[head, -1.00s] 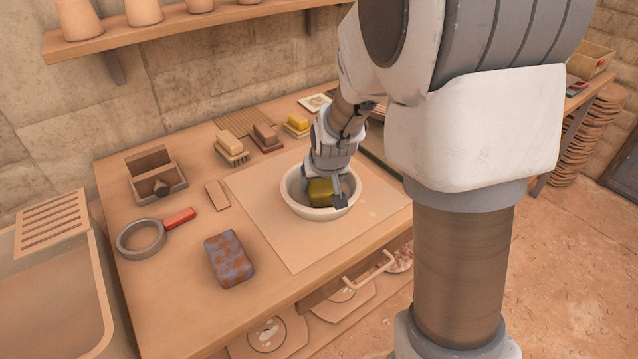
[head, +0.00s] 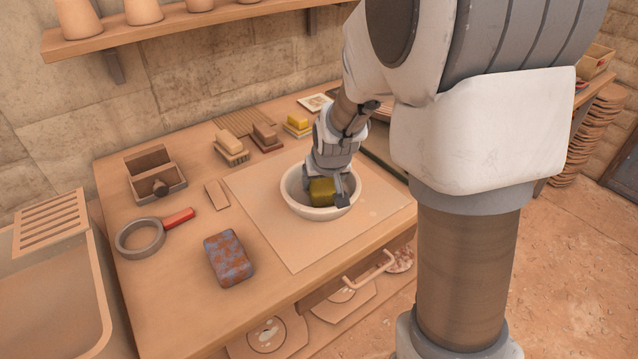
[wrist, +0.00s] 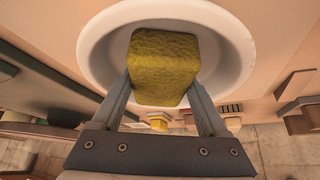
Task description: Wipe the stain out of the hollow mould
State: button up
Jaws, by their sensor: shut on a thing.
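The hollow mould is a round, pale bowl (head: 291,205) on a light board on the workbench. It also shows in the wrist view (wrist: 235,50), behind the sponge. My gripper (head: 328,190) reaches down inside the bowl's rim. It is shut on a yellow-olive sponge (head: 321,192), which fills the space between the fingers in the wrist view (wrist: 164,68). The sponge is inside the bowl; whether it touches the bottom cannot be told. No stain shows; the sponge and gripper hide much of the bowl's inside.
A mottled blue-brown block (head: 229,258) lies front left of the board (head: 285,245). A grey ring with a red handle (head: 150,235), a wooden box (head: 155,178) and several brushes or blocks (head: 230,148) stand left and behind. A sink (head: 50,290) is at far left.

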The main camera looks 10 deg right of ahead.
jog(key=shift+d, duration=0.1)
jog(key=shift+a+r+p, duration=0.1)
jog(key=shift+a+p, duration=0.4)
jog(key=shift+p, duration=0.05)
jog(key=shift+a, duration=0.15)
jog(key=shift+d+b, duration=0.65)
jog(key=shift+d, duration=0.05)
jog(key=shift+a, duration=0.15)
jog(key=shift+a+p, duration=0.5)
jog(key=shift+a, duration=0.05)
jog(key=shift+d+f+b, duration=0.25)
jog(key=shift+d+b, duration=0.4)
jog(key=shift+d, duration=0.05)
jog(key=shift+s, duration=0.1)
